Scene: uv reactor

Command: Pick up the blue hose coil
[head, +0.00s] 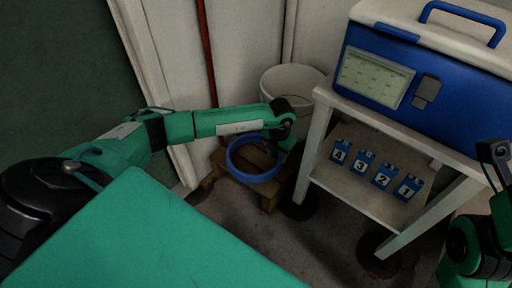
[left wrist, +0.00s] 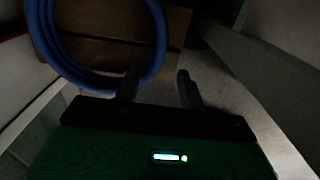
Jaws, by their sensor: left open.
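The blue hose coil (head: 233,165) rests on a small wooden stand (head: 268,203) on the floor, left of the cart. My left gripper (head: 280,143) is at the coil's upper right side, pointing down. In the left wrist view, the coil (left wrist: 160,35) curves through the upper left. There the left gripper (left wrist: 157,78) is open, with one finger overlapping the coil's edge and the other just outside it. Part of the hose shows between the fingers; contact cannot be told. My right arm is at the right edge, its fingers not clear.
A white bucket (head: 283,80) stands behind the coil. A white cart (head: 312,150) is close on the right, with a blue machine (head: 440,105) on top and several numbered blue blocks (head: 362,162) on its shelf. A wall and brown pipe (head: 207,50) are behind.

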